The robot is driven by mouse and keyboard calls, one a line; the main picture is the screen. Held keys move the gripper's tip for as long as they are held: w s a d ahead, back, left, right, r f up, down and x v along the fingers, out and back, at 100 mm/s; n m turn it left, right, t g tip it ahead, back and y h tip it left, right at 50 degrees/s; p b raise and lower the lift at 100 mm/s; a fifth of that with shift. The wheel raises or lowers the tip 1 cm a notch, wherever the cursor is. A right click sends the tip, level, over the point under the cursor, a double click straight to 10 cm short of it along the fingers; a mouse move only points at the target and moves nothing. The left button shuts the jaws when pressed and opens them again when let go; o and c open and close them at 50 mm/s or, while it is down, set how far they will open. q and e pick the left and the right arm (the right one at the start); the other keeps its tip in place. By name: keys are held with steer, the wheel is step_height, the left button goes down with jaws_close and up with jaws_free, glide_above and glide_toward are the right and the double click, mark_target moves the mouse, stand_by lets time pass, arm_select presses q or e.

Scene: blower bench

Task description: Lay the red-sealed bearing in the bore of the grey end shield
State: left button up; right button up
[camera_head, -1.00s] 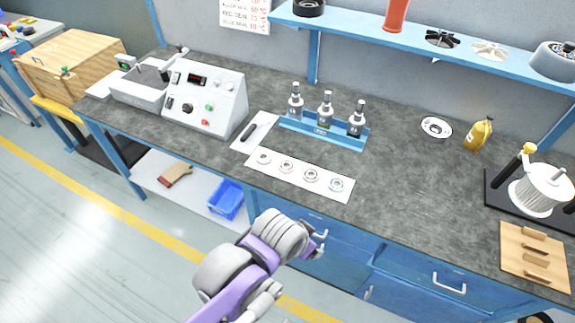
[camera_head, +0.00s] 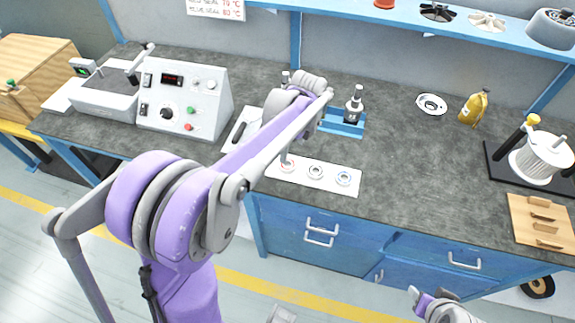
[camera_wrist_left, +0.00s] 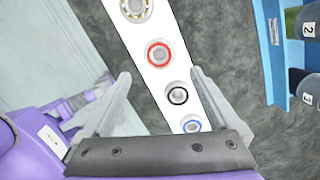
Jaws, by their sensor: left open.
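The red-sealed bearing (camera_wrist_left: 159,55) lies on a white strip (camera_wrist_left: 150,95) in the left wrist view, with its red ring facing up. My left gripper (camera_wrist_left: 160,76) is open, with one fingertip to each side of the bearing's line; nothing is between the fingers.
Black-ringed (camera_wrist_left: 178,96) and blue-ringed (camera_wrist_left: 192,125) bearings and a brass-coloured one (camera_wrist_left: 135,8) share the strip. A yellow bottle (camera_head: 474,108) stands beside the shield. Bench between strip and shield is clear.

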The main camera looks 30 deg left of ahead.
mark_target(287, 167)
arm_select(q)
steer(key=f, duration=0.2)
steer(key=a+f, duration=0.1)
steer(key=f, duration=0.5)
steer(key=shift+a+f, duration=0.1)
steer(key=shift+a, duration=0.1)
jaws_close()
